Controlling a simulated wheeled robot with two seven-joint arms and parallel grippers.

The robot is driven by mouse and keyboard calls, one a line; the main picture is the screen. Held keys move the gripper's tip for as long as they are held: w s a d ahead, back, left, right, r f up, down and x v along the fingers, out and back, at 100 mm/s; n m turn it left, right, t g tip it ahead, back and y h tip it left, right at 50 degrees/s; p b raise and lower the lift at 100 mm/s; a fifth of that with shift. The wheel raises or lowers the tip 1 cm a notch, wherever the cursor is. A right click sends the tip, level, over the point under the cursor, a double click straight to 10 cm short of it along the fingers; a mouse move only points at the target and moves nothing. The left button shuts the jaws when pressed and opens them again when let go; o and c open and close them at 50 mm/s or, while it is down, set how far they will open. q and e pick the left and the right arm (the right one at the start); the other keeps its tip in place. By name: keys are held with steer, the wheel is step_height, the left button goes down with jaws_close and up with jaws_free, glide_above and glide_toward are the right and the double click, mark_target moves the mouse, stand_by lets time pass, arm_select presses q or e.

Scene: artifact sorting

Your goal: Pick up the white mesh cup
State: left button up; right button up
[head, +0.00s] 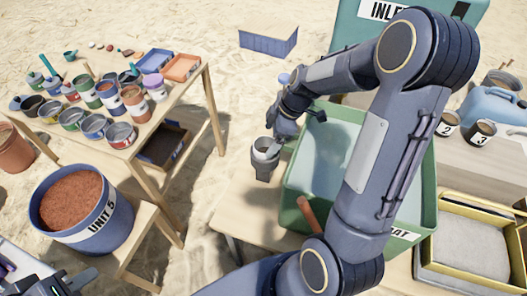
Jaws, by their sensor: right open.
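A small whitish cup (265,146) with a grey body shows at the far left corner of the wooden table, beside the green tub. Its mesh is too small to make out. My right arm reaches over the tub, and my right gripper (276,146) is open right at the cup's right side. I cannot tell whether the fingers touch the cup or are around it. My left gripper (62,287) is partly in view at the bottom left, cut off by the picture edge; its fingers are not clear.
The green tub (297,193) of water stands right of the cup, with a brown handle leaning out. Left are a blue UNIT 5 bucket (110,236) of reddish soil and a table (190,92) crowded with pots. Gold-edged trays (430,268) lie at right.

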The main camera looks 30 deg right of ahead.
mark_target(267, 143)
steer(key=shift+x, duration=1.95)
steer(key=shift+d, duration=0.15)
steer(key=c, duration=1.3)
